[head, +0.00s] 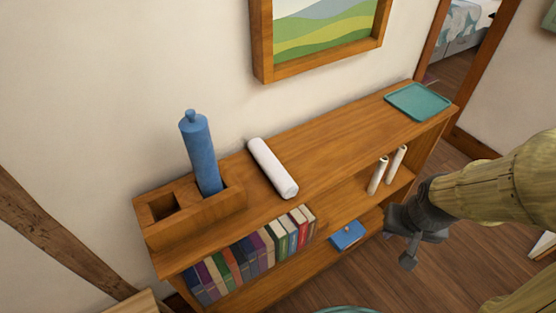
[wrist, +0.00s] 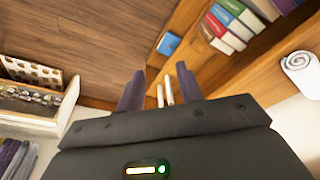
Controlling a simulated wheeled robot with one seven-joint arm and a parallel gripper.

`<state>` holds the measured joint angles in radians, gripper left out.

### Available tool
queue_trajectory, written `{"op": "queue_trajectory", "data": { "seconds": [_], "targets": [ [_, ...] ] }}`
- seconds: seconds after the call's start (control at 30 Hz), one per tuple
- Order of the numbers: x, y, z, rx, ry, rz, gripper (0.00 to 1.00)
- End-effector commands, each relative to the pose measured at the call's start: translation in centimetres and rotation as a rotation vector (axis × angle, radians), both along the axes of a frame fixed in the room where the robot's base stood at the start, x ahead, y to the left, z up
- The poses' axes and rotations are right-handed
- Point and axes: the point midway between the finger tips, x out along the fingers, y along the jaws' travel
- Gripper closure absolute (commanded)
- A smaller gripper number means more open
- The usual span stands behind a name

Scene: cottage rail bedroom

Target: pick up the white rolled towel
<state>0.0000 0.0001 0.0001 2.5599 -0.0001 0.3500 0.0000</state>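The white rolled towel (head: 272,168) lies on the wooden shelf top, left of the middle, its near end by the front edge. Its spiral end shows at the right edge of the wrist view (wrist: 300,72). My gripper (head: 398,240) is in front of the shelf unit, to the right of the towel and lower than the shelf top. In the wrist view its two dark fingers (wrist: 160,88) stand apart with nothing held between them. Two white cylinders show beyond the gap.
A wooden holder (head: 205,212) with a blue cylinder (head: 200,153) stands left of the towel. A teal tray (head: 418,101) lies at the right end. Books (head: 245,255), a blue box (head: 347,236) and two white cylinders (head: 378,175) sit below. The shelf top between towel and tray is clear.

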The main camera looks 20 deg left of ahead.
Motion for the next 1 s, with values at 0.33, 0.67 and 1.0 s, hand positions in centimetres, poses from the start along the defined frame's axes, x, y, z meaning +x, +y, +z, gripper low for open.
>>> {"op": "queue_trajectory", "data": {
  "seconds": [0.33,0.67,1.0],
  "targets": [
    [0.4,0.2,-0.8,-0.015,0.024,0.042,0.20],
    [2.6,3.7,-6.8,0.006,0.153,0.382,0.12],
    [5.0,11.3,-10.2,0.279,0.089,0.734,0.12]
  ]
}}
